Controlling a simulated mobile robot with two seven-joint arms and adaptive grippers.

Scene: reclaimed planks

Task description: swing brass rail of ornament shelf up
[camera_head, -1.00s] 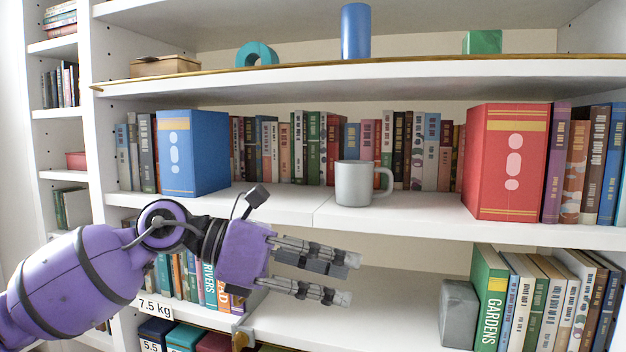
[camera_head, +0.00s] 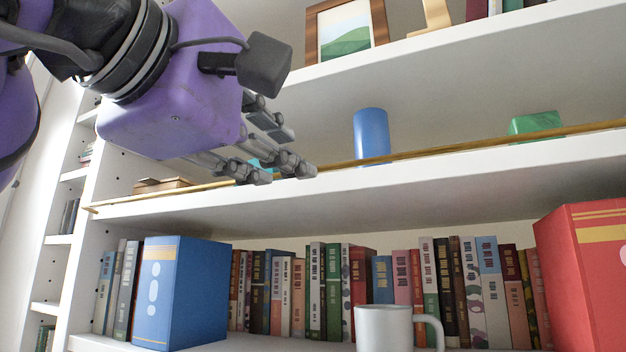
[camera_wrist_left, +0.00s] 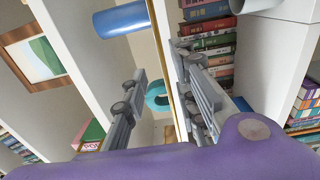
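The thin brass rail (camera_head: 450,148) runs along the front of the white ornament shelf (camera_head: 440,172), close to its front edge. Its left end is near the side upright. My left gripper (camera_head: 284,172) is in front of the left part of the rail and hides a stretch of it. In the left wrist view the fingers are apart and empty, with the brass rail (camera_wrist_left: 176,75) passing between them. I cannot tell whether a finger touches it. On the shelf, a blue cylinder (camera_head: 371,137) and a green block (camera_head: 535,124) stand behind the rail. A teal ring (camera_wrist_left: 157,96) is mostly hidden in the head view. My right gripper is not in view.
A brown box (camera_head: 160,185) sits at the shelf's left end. A framed picture (camera_head: 345,32) stands on the shelf above. Below are a blue binder (camera_head: 180,292), rows of books, a grey mug (camera_head: 384,327) and a red binder (camera_head: 588,275).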

